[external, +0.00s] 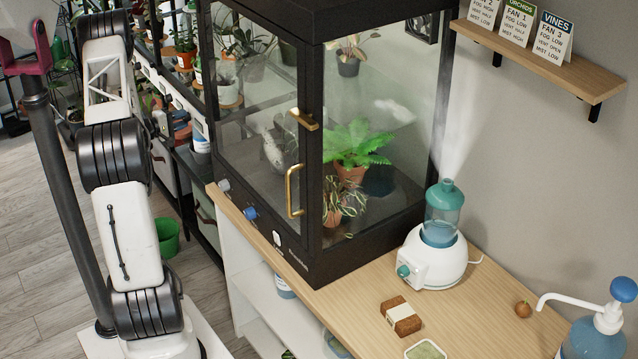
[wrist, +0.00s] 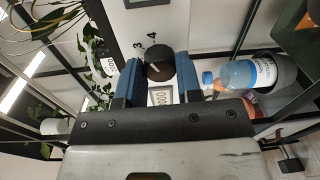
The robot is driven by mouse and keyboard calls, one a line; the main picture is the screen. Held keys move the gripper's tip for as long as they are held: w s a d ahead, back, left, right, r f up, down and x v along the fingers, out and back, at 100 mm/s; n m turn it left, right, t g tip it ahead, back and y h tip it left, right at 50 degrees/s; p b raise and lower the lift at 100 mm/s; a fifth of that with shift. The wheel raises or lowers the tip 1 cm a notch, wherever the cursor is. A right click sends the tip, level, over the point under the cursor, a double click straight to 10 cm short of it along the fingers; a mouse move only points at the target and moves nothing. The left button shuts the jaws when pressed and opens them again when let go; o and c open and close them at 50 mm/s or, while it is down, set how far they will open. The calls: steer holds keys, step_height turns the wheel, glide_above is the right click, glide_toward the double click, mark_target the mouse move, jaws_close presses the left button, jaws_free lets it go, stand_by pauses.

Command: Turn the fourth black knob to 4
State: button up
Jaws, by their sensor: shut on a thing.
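In the wrist view a round black knob (wrist: 160,64) sits on a white panel (wrist: 160,18) between the two blue fingers of my gripper (wrist: 157,76). The fingers are shut on its sides. The printed numerals 3 and 4 show beside the knob, on its far side in the picture. I cannot tell which number the knob points to.
In the wrist view a blue-capped bottle (wrist: 245,75) lies close right of my fingers, and leaves (wrist: 65,50) show at left. In the external view a glass cabinet (external: 330,150), a humidifier (external: 435,240), a brown block (external: 401,316) and a pump bottle (external: 600,325) stand on the wooden counter.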

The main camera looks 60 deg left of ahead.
steer(key=shift+m, duration=1.5)
steer(key=o, duration=0.9)
steer(key=shift+o, duration=0.2)
steer(key=shift+s, duration=0.1)
steer(key=s, duration=0.7)
steer(key=shift+s+r, duration=0.15)
steer(key=shift+s, duration=0.15)
steer(key=shift+d, duration=0.1)
steer(key=shift+d, duration=0.1)
